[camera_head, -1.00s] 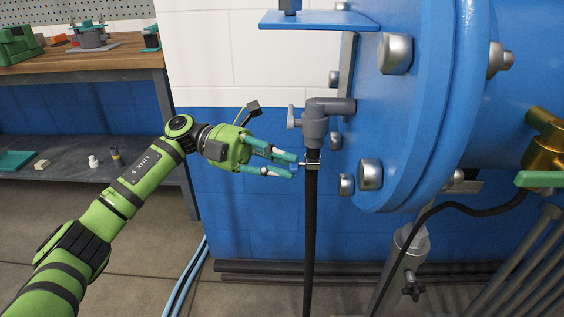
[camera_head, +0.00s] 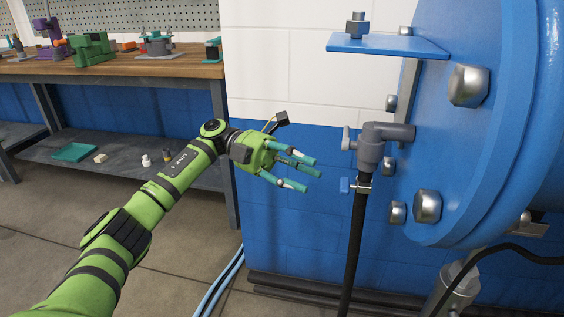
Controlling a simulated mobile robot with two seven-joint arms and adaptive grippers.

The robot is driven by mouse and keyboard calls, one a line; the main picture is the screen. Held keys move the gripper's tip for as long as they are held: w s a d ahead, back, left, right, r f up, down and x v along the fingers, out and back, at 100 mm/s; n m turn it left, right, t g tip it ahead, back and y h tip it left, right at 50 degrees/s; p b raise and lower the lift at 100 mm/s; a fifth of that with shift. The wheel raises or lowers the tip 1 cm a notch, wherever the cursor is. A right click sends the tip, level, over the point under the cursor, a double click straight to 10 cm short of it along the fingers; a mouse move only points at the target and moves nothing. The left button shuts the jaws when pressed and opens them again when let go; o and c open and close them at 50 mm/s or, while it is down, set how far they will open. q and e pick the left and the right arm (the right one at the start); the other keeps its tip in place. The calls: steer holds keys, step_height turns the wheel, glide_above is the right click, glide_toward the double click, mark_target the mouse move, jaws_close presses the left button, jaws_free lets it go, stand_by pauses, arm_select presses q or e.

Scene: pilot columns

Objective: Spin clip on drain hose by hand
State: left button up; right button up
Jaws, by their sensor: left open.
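The black drain hose (camera_head: 354,250) hangs from a grey elbow fitting with a small side lever (camera_head: 371,145) on the blue vessel. A metal clip (camera_head: 362,184) is around the hose top just below the fitting, and its small blue tab (camera_head: 344,186) sticks out to the left. My left gripper (camera_head: 311,175) is to the left of the tab, with its teal-tipped fingers spread open and empty. A gap shows between the fingertips and the tab. My right gripper is not in view.
The blue vessel flange (camera_head: 450,170) with large bolts stands close on the right. A blue bracket plate (camera_head: 388,45) juts out above the fitting. A workbench (camera_head: 180,70) with tools is at the back left. Light blue hoses (camera_head: 222,284) run along the floor.

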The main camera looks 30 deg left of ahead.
arm_select(q)
steer(key=a, duration=0.5)
steer(key=shift+w+a+r, duration=0.1)
steer(key=shift+w+a, duration=0.2)
steer(key=shift+a, duration=0.1)
